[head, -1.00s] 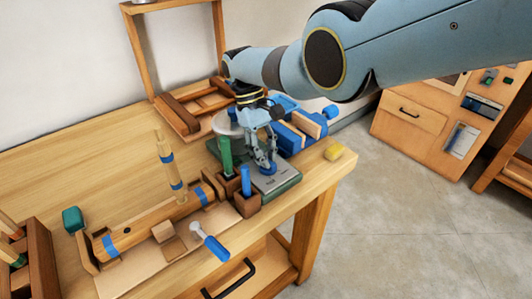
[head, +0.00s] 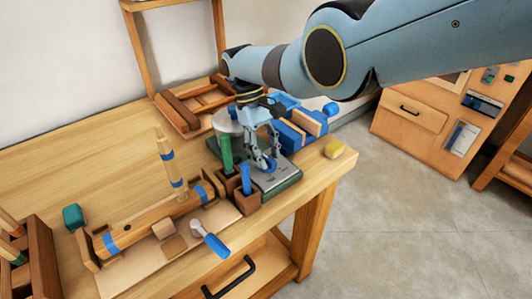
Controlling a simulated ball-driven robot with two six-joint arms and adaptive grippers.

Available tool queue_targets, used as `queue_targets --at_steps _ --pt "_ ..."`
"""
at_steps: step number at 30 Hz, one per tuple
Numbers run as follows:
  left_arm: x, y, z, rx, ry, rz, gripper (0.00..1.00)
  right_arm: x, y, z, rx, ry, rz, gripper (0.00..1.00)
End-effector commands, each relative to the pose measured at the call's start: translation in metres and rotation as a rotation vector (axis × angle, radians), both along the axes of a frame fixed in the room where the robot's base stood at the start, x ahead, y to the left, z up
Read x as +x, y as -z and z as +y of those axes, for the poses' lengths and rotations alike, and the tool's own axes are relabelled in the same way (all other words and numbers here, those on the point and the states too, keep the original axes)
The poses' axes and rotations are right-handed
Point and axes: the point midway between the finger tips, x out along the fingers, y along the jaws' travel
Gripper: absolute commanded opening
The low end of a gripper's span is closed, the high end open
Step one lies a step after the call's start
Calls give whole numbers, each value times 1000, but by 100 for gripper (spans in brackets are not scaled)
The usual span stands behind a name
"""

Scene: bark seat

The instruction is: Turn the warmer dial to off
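The warmer (head: 286,183) is a green-edged base with a grey top plate near the table's right front corner. Its blue dial (head: 268,167) sits on the plate, partly hidden behind my gripper's fingers. My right gripper (head: 266,162) points down over the dial. Its fingers are spread with a gap between them, one on each side of the dial. Whether they touch the dial is too small to tell. The dial's pointing direction is not clear. My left gripper is not in view.
A green-handled tool (head: 226,153) and a blue-handled one (head: 246,179) stand upright in wooden holders close left of the gripper. A blue vise-like block (head: 300,125) is behind right. A wooden clamp assembly fills the front left.

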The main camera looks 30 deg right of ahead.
Motion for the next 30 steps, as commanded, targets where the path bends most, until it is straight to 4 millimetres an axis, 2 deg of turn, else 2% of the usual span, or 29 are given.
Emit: queue_targets --at_steps 5,12,18,23,30 --pt "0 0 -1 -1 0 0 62 10 -20 1 0 0 -6 37" --pt "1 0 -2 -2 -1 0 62 30 -71 3 1 -1 -4 37" --pt "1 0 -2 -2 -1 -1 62 42 -100 4 0 -1 -1 37" --pt "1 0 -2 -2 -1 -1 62 45 -109 4 0 -1 1 37" --pt "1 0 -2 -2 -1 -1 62 45 -109 4 0 -1 1 37"
